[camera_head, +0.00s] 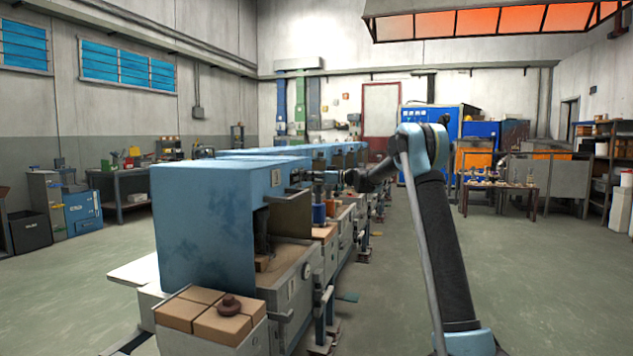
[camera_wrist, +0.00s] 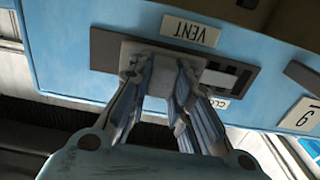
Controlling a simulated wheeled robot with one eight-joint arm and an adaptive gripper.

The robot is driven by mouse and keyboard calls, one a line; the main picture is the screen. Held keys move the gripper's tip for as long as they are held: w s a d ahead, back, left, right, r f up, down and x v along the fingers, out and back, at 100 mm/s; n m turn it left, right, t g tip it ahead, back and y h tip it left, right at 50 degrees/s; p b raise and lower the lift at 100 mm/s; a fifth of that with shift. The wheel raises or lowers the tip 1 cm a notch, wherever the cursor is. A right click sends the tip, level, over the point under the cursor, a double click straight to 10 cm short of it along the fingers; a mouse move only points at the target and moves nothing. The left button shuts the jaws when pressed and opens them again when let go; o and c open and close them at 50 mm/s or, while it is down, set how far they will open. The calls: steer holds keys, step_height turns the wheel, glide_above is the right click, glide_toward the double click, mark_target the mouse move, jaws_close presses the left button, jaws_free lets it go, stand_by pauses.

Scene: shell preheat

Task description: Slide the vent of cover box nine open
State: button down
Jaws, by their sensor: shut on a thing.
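In the wrist view, which is upside down, a light blue cover box (camera_wrist: 65,60) fills the top. Its number tag (camera_wrist: 303,117) appears to read 9 when turned upright. A VENT label (camera_wrist: 190,31) sits beside a grey vent slide plate (camera_wrist: 105,50). My gripper (camera_wrist: 165,68) is shut on the vent's slider tab, and its fingers hide most of the tab. Dark slots (camera_wrist: 228,76) show to the right of the fingers, with a partly hidden label starting "CLO" (camera_wrist: 220,102) by them. In the head view my gripper (camera_head: 350,178) is small beside the row of blue boxes.
A large blue cover box (camera_head: 205,220) stands in the near left of the row. Wooden blocks (camera_head: 205,312) with a brown knob lie in front of it. A bench with several items (camera_head: 500,187) stands at the right. The floor to the right of my arm is clear.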

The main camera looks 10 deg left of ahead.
steer(key=shift+w+d+r, duration=0.1)
steer(key=shift+w+d, duration=0.2)
steer(key=c, duration=1.4)
jaws_free()
steer(key=shift+w+d, duration=0.1)
steer(key=shift+d, duration=0.05)
steer(key=shift+c, duration=0.2)
steer(key=s+d, duration=0.2)
steer(key=d, duration=0.9)
steer(key=shift+d, duration=0.3)
steer(key=shift+s, duration=0.1)
